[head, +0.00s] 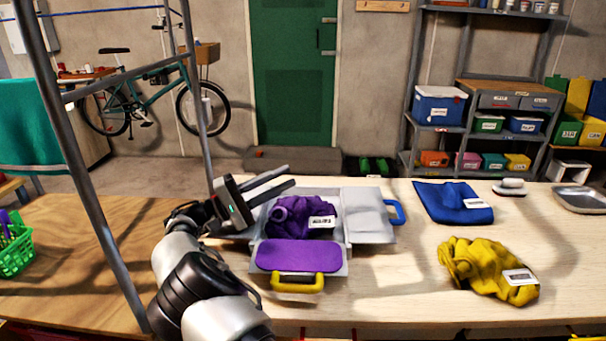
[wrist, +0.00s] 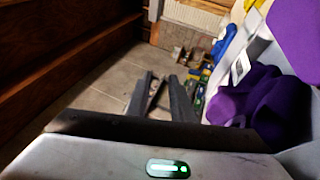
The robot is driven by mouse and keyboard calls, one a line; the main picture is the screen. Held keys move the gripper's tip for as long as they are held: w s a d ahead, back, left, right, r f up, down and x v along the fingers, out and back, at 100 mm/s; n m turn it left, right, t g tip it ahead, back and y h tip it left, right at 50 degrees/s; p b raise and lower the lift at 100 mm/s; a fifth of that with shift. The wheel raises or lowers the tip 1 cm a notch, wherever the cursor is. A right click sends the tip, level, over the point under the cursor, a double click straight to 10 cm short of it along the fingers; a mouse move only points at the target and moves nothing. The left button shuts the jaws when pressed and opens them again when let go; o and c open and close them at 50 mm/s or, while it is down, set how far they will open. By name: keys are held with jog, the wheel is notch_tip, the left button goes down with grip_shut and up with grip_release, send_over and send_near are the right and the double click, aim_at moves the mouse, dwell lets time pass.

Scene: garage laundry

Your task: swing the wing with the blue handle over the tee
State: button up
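A grey folding board (head: 340,259) lies on the pale table. Its right wing, a grey panel (head: 366,217), lies folded out flat, with a blue handle (head: 398,212) on its outer edge. The purple tee (head: 290,216) sits bunched on the middle of the board, with a white label; it also shows in the wrist view (wrist: 250,98). A front wing with a purple pad (head: 299,256) and a yellow handle (head: 298,284) lies towards me. My gripper (head: 290,176) is open and empty above the board's back left, fingers pointing right; they show apart in the wrist view (wrist: 160,76).
A folded blue cloth (head: 452,202) and a crumpled yellow garment (head: 488,268) lie right of the board. A brush (head: 510,187) and a metal tray (head: 580,199) are farther right. A grey metal frame post (head: 96,180) stands left of my arm. A green basket (head: 15,250) is far left.

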jog(key=a, duration=0.1)
jog(key=s+a, duration=0.1)
jog(key=a, duration=0.1)
jog(key=shift+s+a+r, duration=0.1)
jog(key=shift+s+a, duration=0.2)
jog(key=shift+a, duration=0.05)
jog(key=shift+d, duration=0.1)
